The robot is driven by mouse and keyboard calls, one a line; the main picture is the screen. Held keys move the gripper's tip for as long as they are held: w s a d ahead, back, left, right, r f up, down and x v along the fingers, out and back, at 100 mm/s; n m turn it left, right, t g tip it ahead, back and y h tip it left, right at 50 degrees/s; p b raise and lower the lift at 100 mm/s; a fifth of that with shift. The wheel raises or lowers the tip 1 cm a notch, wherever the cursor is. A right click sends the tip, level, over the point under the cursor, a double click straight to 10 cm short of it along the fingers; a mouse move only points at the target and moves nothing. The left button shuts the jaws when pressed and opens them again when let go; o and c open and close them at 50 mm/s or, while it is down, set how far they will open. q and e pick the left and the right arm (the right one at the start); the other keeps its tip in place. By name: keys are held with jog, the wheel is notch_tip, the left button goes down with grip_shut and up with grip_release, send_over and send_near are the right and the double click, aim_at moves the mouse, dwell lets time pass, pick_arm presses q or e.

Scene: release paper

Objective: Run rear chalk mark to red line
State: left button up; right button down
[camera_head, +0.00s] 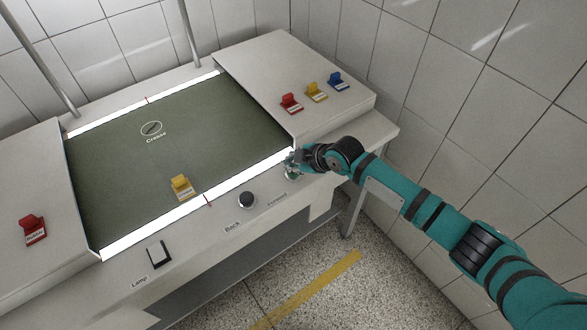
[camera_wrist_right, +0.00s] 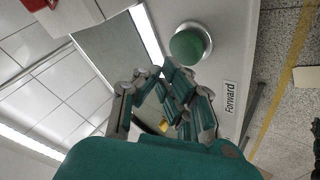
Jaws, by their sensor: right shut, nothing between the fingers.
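The dark green sheet (camera_head: 185,140) lies flat across the bench between two light-coloured side blocks. A white chalk oval with a stroke in it (camera_head: 151,129), marked with a short word, is on its rear part. Small red line marks show at the front bright strip (camera_head: 208,200) and at the rear strip (camera_head: 147,100). My right gripper (camera_head: 291,161) is shut and empty over the green Forward button (camera_head: 292,174), partly hiding it. In the wrist view the green button (camera_wrist_right: 190,43) is just beyond the fingertips (camera_wrist_right: 166,72); contact cannot be told. My left gripper is out of view.
A dark Back button (camera_head: 247,200) and a Lamp switch (camera_head: 158,254) are on the front panel. A yellow labelled clip (camera_head: 181,187) stands near the sheet's front edge. Red (camera_head: 291,103), yellow (camera_head: 316,92) and blue (camera_head: 339,82) clips stand right; another red clip (camera_head: 33,229) left.

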dwell(0.4)
jog(key=shift+f+b, duration=0.35)
jog(key=shift+f, duration=0.1)
jog(key=shift+f+b, duration=0.5)
jog(key=shift+f, duration=0.1)
dwell(0.5)
jog(key=shift+r, duration=0.15)
dwell(0.4)
jog(key=shift+r+p, duration=0.8)
jog(key=shift+r, duration=0.1)
notch_tip(320, 180, up, 5)
jog(key=p, duration=0.4)
